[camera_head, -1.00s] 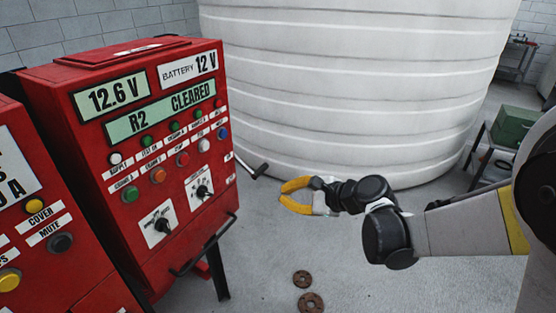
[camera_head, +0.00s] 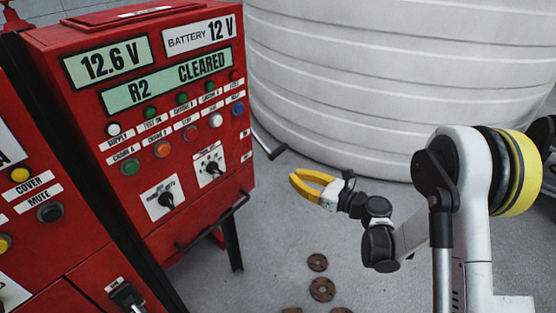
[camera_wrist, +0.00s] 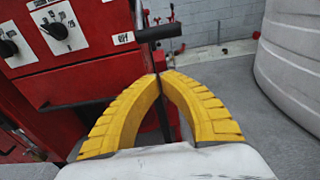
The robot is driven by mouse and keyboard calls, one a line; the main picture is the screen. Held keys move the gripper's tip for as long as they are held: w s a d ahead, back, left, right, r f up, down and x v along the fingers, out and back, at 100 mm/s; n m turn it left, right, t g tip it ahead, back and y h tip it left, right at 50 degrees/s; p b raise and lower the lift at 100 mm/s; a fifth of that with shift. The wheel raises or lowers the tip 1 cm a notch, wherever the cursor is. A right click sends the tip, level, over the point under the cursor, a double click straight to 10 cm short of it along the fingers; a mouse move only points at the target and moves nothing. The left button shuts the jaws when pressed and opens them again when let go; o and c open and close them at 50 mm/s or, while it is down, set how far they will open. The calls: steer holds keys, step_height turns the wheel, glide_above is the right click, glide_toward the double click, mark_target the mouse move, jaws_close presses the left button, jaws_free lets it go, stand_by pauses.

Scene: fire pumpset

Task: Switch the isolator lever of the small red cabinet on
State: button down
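The small red cabinet (camera_head: 150,100) stands at left in the head view, with displays, buttons and two rotary switches on its front. Its lever (camera_head: 267,145) sticks out from the right side and slopes down, with a black grip. In the wrist view the black grip (camera_wrist: 160,32) lies just beyond the fingertips, near a label that seems to read OFF (camera_wrist: 123,38). My gripper (camera_head: 292,178) has yellow fingers and is right of and below the lever in the head view. Its tips (camera_wrist: 158,75) nearly meet in the wrist view, with nothing seen held between them.
Another red cabinet (camera_head: 40,250) is at the lower left. A black bar handle (camera_head: 215,225) runs along the small cabinet's lower front. A large white ribbed tank (camera_head: 390,80) stands behind. Rusty discs (camera_head: 321,289) lie on the grey floor, which is otherwise clear around my gripper.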

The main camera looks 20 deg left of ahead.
steer(key=b+x, duration=0.3)
steer(key=x, duration=0.6)
steer(key=shift+s+d+r+b, duration=0.1)
steer(key=shift+d+r+b, duration=0.15)
steer(key=shift+r, duration=0.3)
steer(key=shift+d+r+b, duration=0.2)
steer(key=shift+r+b, duration=0.05)
steer(key=shift+r, duration=0.3)
steer(key=shift+s+d+r+b, duration=0.1)
steer(key=shift+d+r+b, duration=0.15)
steer(key=shift+r, duration=0.3)
steer(key=shift+s+d+r+h+p, duration=0.1)
steer(key=shift+d+r+h+p, duration=0.15)
steer(key=shift+r+h+p, duration=0.5)
step_height(320, 180, up, 19)
steer(key=d+g+h+p, duration=0.1)
steer(key=g+h+p, duration=0.4)
steer(key=p, duration=1.7)
steer(key=shift+s+d+r+h, duration=0.15)
steer(key=shift+s+d+h, duration=0.2)
steer(key=shift+h, duration=2.5)
steer(key=shift+a+r, duration=0.1)
